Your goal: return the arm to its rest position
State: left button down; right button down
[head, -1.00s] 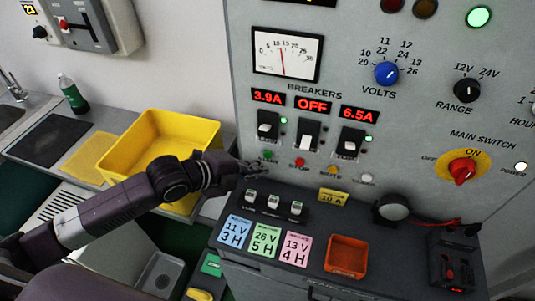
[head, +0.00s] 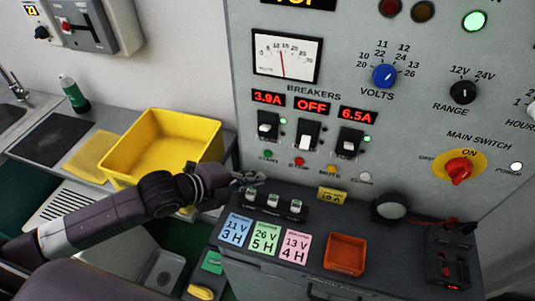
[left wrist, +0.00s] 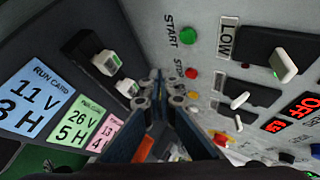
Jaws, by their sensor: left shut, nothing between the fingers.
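My left arm comes in from the left in the head view, its gripper (head: 248,181) just in front of the panel, below the green START button (head: 267,155) and beside the small row of switches on the dark ledge (head: 326,217). In the left wrist view the gripper's fingers (left wrist: 172,100) are together with nothing between them. The green button (left wrist: 188,34) and red STOP button (left wrist: 192,73) show to the right of the fingers there. My right gripper is not in view.
Three run cards (head: 265,238) and an orange tray (head: 345,254) lie on the ledge. A yellow bin (head: 158,166) stands on the counter behind my arm. The breaker switches (head: 308,139) and red main switch (head: 459,170) are on the panel.

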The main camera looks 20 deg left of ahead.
pick_arm(q)
jog(key=shift+s+d+f, duration=0.25)
jog(key=s+f+n+y, duration=0.1)
jog(key=s+n, duration=0.1)
jog(key=n, duration=0.1)
jog(key=s+f+n+g+y, duration=0.1)
jog(key=s+f+n, duration=0.1)
jog(key=s+n, duration=0.1)
jog(key=s+f+n, duration=0.2)
jog(key=n, duration=0.2)
jog(key=shift+s+d+f+g+y, duration=0.15)
jog(key=shift+s+d+g+y, duration=0.1)
jog(key=shift+d+g+y, duration=0.15)
jog(key=s+a+f+n+g+y, duration=0.2)
jog(key=s+a+n, duration=0.1)
jog(key=s+n, duration=0.35)
jog(key=s+a+f+n+g+y, duration=0.2)
jog(key=s+a+f+n, duration=0.15)
jog(key=s+n, duration=0.35)
notch_tip(320, 180, down, 26)
jog(key=s+m+g+b, duration=0.1)
jog(key=s+m+b, duration=0.1)
jog(key=s+a+f+g+b, duration=0.1)
jog(key=s+a+f, duration=0.2)
jog(key=s+f, duration=1.4)
notch_tip(320, 180, down, 3)
jog(key=shift+r+g+b, duration=0.2)
jog(key=shift+g+b, duration=0.1)
jog(key=shift+b, duration=0.05)
